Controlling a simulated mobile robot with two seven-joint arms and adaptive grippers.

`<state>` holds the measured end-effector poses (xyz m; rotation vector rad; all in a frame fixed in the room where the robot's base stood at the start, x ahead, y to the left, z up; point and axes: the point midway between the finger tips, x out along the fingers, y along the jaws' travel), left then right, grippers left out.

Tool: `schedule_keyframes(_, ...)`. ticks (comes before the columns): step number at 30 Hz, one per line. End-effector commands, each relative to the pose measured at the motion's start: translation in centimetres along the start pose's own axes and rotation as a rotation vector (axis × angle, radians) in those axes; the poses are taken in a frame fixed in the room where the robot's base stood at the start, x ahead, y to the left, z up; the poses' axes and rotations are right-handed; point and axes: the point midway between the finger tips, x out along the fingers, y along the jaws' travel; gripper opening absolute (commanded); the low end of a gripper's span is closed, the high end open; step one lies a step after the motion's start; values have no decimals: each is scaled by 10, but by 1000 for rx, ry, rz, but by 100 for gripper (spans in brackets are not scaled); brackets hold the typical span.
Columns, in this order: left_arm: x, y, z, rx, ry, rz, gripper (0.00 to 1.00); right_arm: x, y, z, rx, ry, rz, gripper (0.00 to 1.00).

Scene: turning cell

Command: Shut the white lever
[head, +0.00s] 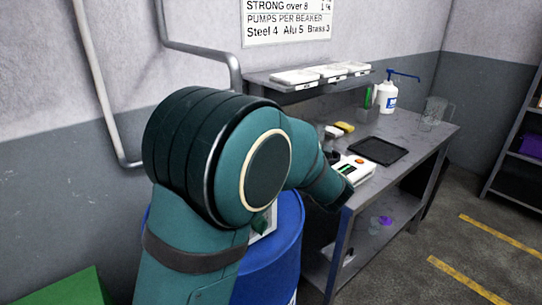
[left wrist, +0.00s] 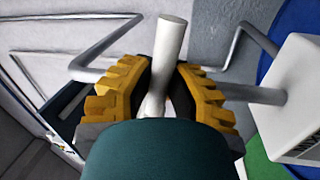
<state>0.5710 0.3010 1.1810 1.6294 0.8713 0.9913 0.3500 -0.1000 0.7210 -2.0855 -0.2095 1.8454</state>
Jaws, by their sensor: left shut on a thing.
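The white lever (left wrist: 172,38) is a plain round bar that stands up between the fingers of my left gripper (left wrist: 163,82) in the left wrist view. The yellow ribbed fingers are shut on it from both sides, and its top end sticks out beyond them. Its lower end is partly hidden by the fingers and my teal wrist. In the head view my left arm fills the middle, and the left gripper and the lever cannot be made out there. My right gripper is in neither view.
A blue drum (head: 277,262) stands behind my arm. A white box (left wrist: 300,92) shows by blue and green surfaces at the right of the wrist view. A grey bench (head: 425,138) holds a black tray (head: 378,150), a white device (head: 355,168) and a pump bottle (head: 386,97). Pipes run along the wall.

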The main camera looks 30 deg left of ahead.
Motion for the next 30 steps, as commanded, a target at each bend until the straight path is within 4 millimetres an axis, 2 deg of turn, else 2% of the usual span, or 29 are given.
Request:
schedule_keyframes(1, 0, -1, 0, -34, 7, 0, 0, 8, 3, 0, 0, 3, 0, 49)
schedule_keyframes(9, 1, 6, 0, -144, 29, 0, 0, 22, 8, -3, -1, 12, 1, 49)
schedule_keyframes(27, 2, 11, -1, -182, 35, 1, 0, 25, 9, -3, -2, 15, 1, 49)
schedule_keyframes(28, 2, 11, -1, -182, 35, 1, 21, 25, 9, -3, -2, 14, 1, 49)
schedule_keyframes(30, 2, 11, -1, -182, 35, 1, 45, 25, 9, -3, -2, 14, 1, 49)
